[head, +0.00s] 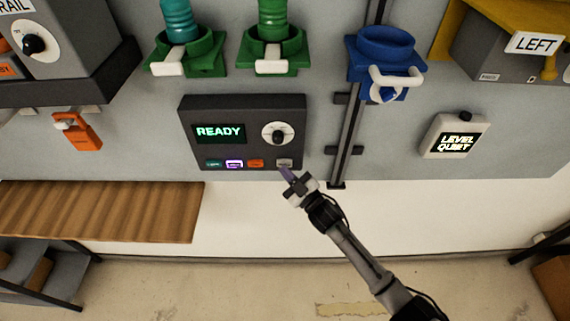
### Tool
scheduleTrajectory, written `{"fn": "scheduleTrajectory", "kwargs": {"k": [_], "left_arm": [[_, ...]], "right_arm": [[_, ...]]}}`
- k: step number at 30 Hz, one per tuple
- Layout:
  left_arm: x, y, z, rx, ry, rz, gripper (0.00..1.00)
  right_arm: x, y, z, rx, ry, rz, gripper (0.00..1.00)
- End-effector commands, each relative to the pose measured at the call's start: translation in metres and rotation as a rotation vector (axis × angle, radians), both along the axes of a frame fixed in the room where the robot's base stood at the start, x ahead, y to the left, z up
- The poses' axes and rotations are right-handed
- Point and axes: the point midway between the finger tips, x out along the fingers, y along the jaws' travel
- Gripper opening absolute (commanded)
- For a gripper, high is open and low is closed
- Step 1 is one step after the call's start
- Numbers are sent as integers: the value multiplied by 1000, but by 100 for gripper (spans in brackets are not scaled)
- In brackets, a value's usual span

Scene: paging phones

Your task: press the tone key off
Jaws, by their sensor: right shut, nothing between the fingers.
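A dark grey panel (243,103) on the wall has a green READY display (219,132) and a white dial with a black knob (278,133). Along its lower edge is a row of small keys: a teal key (213,163), a purple-and-white lit key (234,164), an orange key (255,164) and a grey key (284,162). Their labels are too small to read, so I cannot tell which is the tone key. My right gripper (287,173) is shut and empty, its tip just below the grey key; I cannot tell whether they touch. My left gripper is not in view.
Two green holders (205,55) (292,50) and a blue holder (385,45) are above the panel. A dark vertical rail (350,130) runs to its right. A LEVEL QUIET box (455,137) is farther right. A wooden shelf (100,208) juts out at lower left.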

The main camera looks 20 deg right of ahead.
Motion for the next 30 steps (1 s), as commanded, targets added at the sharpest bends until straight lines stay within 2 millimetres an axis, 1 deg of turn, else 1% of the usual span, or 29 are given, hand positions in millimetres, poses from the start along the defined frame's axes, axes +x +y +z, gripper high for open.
{"fn": "scheduleTrajectory", "kwargs": {"k": [11,14,24,30], "left_arm": [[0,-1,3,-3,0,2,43],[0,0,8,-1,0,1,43],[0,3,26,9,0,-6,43],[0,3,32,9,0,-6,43]], "right_arm": [[-4,2,1,1,-1,1,0],[-10,4,2,2,0,1,0],[-41,16,3,2,0,1,0],[-54,21,1,1,-1,1,0]]}}
